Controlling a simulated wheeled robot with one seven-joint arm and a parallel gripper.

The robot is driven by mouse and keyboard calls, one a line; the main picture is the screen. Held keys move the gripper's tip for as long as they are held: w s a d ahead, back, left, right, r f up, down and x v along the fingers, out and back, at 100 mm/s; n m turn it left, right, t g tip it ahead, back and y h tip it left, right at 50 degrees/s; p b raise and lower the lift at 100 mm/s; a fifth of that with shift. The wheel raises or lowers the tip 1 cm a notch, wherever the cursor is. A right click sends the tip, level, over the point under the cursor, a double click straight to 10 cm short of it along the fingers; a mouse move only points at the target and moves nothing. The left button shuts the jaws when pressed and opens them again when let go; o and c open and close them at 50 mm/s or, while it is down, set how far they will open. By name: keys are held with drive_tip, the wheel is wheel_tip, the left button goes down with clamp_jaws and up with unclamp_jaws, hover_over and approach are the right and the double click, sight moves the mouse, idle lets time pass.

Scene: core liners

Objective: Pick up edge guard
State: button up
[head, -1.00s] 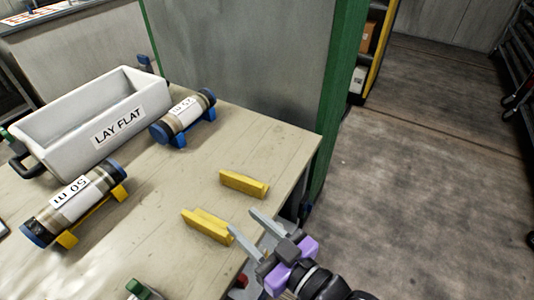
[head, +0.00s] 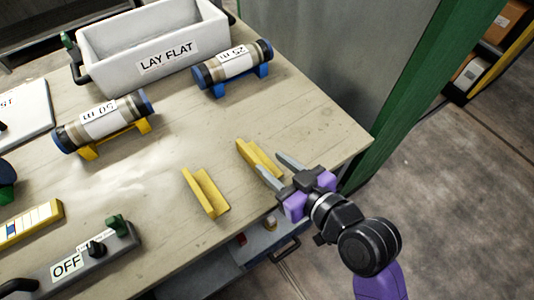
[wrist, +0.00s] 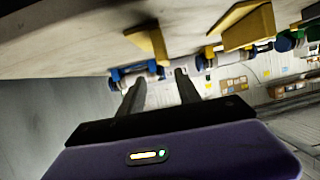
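Two yellow angle-shaped edge guards lie on the workbench near its right edge. The left edge guard (head: 205,193) is apart from my gripper. The right edge guard (head: 253,152) is right at the fingertips of my gripper (head: 269,162), which partly cover its right end. In the wrist view the two fingers (wrist: 160,85) are spread, with nothing between them. One yellow guard (wrist: 148,42) shows just beyond the fingers there, and another (wrist: 240,27) lies to the right. Whether a finger touches the guard cannot be told.
On the workbench (head: 310,125) stand a white "LAY FLAT" bin (head: 112,46), a core tube on blue supports (head: 232,66) and one on yellow supports (head: 105,120). A grey box marked OFF (head: 75,265) is at front left. A green post (head: 425,95) stands beyond the right corner.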

sight(254, 159)
drive_tip(key=shift+s+a+f+n, duration=0.25)
drive_tip(key=shift+f+n, duration=0.05)
drive_tip(key=shift+f, duration=0.1)
drive_tip(key=shift+x, duration=1.2)
drive_tip(key=shift+s+f+p+x, duration=0.1)
drive_tip(key=shift+f+p+x, duration=0.1)
drive_tip(key=shift+x, duration=0.65)
drive_tip(key=shift+s+f+p+x, duration=0.1)
drive_tip(key=shift+p+x, duration=0.05)
drive_tip(key=shift+x, duration=0.75)
drive_tip(key=shift+s+f+p+x, duration=0.1)
drive_tip(key=shift+p+x, duration=0.1)
drive_tip(key=shift+x, duration=0.65)
drive_tip(key=shift+a, duration=0.1)
clamp_jaws()
